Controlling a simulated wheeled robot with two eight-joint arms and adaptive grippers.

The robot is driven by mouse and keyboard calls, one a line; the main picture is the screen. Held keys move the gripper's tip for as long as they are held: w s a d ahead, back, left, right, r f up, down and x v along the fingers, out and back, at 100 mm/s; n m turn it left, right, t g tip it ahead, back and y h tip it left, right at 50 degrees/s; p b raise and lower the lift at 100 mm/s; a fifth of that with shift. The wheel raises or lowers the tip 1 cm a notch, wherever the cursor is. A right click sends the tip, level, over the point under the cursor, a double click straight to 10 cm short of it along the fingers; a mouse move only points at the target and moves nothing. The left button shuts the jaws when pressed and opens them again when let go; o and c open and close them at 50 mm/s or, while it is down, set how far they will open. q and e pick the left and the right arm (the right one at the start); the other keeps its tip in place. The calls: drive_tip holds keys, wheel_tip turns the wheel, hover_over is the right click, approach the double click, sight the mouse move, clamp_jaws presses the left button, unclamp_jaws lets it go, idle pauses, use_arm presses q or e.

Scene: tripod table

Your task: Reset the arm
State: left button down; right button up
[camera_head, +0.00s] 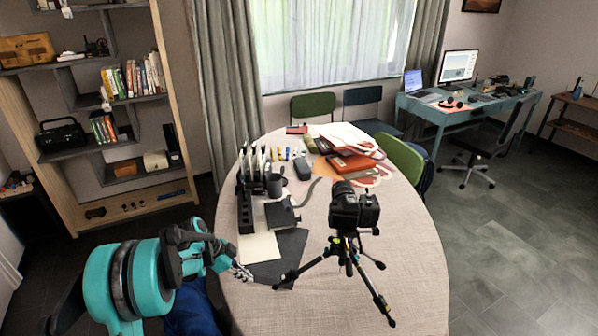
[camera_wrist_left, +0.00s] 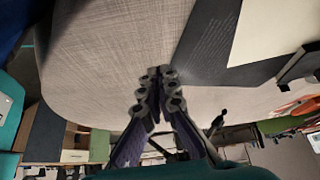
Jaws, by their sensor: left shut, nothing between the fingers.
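My left arm (camera_head: 150,275) comes in from the lower left in the head view, in teal and black. Its gripper (camera_head: 243,272) is at the table's left edge, beside the dark sheet. In the left wrist view the gripper's fingers (camera_wrist_left: 160,78) meet at their tips and hold nothing. My right gripper is not in view. A black camera on a tripod (camera_head: 352,212) stands upright on the round table (camera_head: 415,270), to the right of my left gripper and apart from it.
A dark sheet (camera_head: 290,252) and a pale sheet (camera_head: 259,247) lie close to my left gripper. A black organizer (camera_head: 245,212), a dark cup (camera_head: 274,185), red folders (camera_head: 350,163) and papers fill the table's back. Its right front is clear. A shelf (camera_head: 170,90) stands at left.

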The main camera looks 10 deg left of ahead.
use_arm(q)
drive_tip(key=s+d+r+n+t+y, duration=0.25)
drive_tip(key=s+d+r+n, duration=0.45)
drive_tip(key=s+r, duration=0.45)
drive_tip(key=s+d+r+n+t+y, duration=0.1)
drive_tip(key=s+n, duration=0.2)
drive_tip(key=s, duration=0.2)
drive_tip(key=s+d+r+n+t+y, duration=0.1)
drive_tip(key=s+d+r+n+y, duration=0.1)
drive_tip(key=s+n, duration=0.2)
drive_tip(key=shift+s+r+t, duration=0.25)
drive_tip(key=shift+s+t, duration=0.1)
drive_tip(key=shift+s, duration=0.75)
